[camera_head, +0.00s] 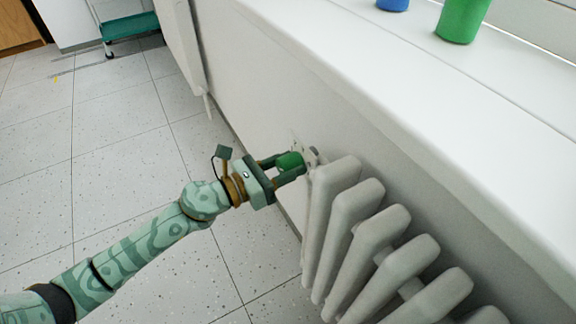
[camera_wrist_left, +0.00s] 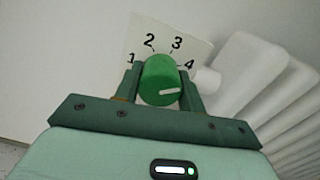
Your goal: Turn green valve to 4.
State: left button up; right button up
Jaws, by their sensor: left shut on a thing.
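My left gripper (camera_head: 285,170) is shut on the valve, one finger on each side, as the left wrist view (camera_wrist_left: 161,85) also shows. My right gripper is in neither view.
The white radiator (camera_head: 375,235) stands just right of the valve, its ribs close to my left gripper. A white windowsill (camera_head: 400,80) runs above it, with a green container (camera_head: 461,20) and a blue one (camera_head: 392,4). The tiled floor (camera_head: 120,130) at left is largely clear.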

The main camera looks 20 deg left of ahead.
pick_arm(q)
jog(key=shift+s+f, duration=0.1)
jog(key=shift+f, duration=0.2)
jog(key=shift+m, duration=0.4)
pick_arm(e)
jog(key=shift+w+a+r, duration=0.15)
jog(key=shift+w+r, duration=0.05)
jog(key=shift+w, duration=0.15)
pick_arm(q)
jog(key=shift+r, duration=0.1)
jog(key=o, duration=1)
jog(key=shift+c, duration=0.2)
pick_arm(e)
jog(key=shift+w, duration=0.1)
pick_arm(q)
jog(key=shift+r, duration=0.1)
